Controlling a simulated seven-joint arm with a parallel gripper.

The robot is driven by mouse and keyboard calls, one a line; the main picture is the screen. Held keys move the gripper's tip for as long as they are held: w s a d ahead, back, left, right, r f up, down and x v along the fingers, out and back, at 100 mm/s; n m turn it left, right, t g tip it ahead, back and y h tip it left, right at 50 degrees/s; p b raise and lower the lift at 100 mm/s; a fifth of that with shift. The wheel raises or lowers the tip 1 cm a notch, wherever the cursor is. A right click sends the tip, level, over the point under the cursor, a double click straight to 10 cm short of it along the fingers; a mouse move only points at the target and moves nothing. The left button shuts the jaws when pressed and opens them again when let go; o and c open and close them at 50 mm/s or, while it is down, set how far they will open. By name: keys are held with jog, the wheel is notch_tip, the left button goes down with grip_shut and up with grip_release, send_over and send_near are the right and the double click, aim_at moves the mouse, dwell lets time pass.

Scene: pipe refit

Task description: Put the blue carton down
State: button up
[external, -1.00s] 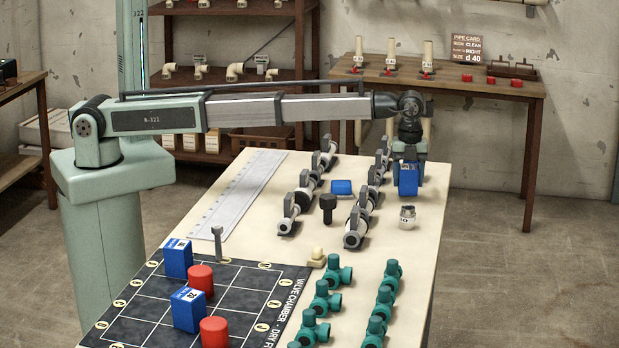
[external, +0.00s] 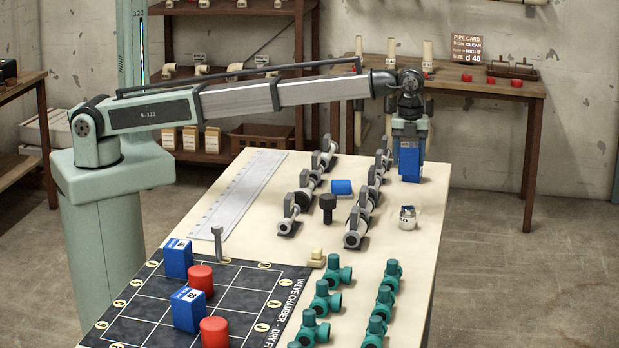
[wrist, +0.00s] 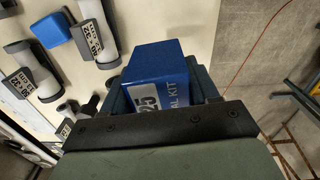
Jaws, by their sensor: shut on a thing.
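My gripper (external: 410,138) is shut on a blue carton (external: 410,164) at the far right end of the cream table (external: 422,230). The carton hangs upright below the jaws, and I cannot tell for sure how far its base is from the table top. In the wrist view the carton (wrist: 160,65) sits between the dark fingers, with a white "25" label and "KIT" lettering showing. Two other blue cartons stand on the black grid mat (external: 240,290): one at its back left (external: 178,262) and one nearer the front (external: 189,309).
Grey pipe assemblies (external: 365,205) stand in rows left of the carton. A blue block (external: 342,188) and a black bolt-like piece (external: 328,207) lie between them. A small white jar (external: 407,218) stands in front of the carton. Green fittings (external: 386,300) fill the front right.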

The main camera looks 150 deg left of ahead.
jog(key=w+d+m, duration=0.2)
jog(key=w+d, duration=0.4)
jog(key=d, duration=0.4)
jog(key=w+d+r+m, duration=0.1)
jog(key=w+d, duration=0.5)
jog(key=d, duration=0.5)
jog(key=w+d+m, duration=0.2)
jog(key=w+d, duration=0.4)
jog(key=d, duration=0.4)
jog(key=s+d+m, duration=0.1)
jog(key=d+m, duration=0.1)
jog(key=d, duration=2.3)
jog(key=shift+s+d+f+n, duration=0.1)
jog(key=shift+s+f+n, duration=0.75)
jog(key=shift+f, duration=0.85)
jog(key=shift+s+d+f+n, duration=0.1)
jog(key=shift+s+f+n, duration=0.5)
jog(key=shift+f+n, duration=0.85)
jog(key=shift+s+d+f+n, duration=0.1)
jog(key=shift+s+f+n, duration=0.6)
jog(key=shift+f, duration=1.3)
jog(key=shift+f, duration=0.1)
jog(key=o, duration=1.1)
jog(key=shift+c, duration=0.2)
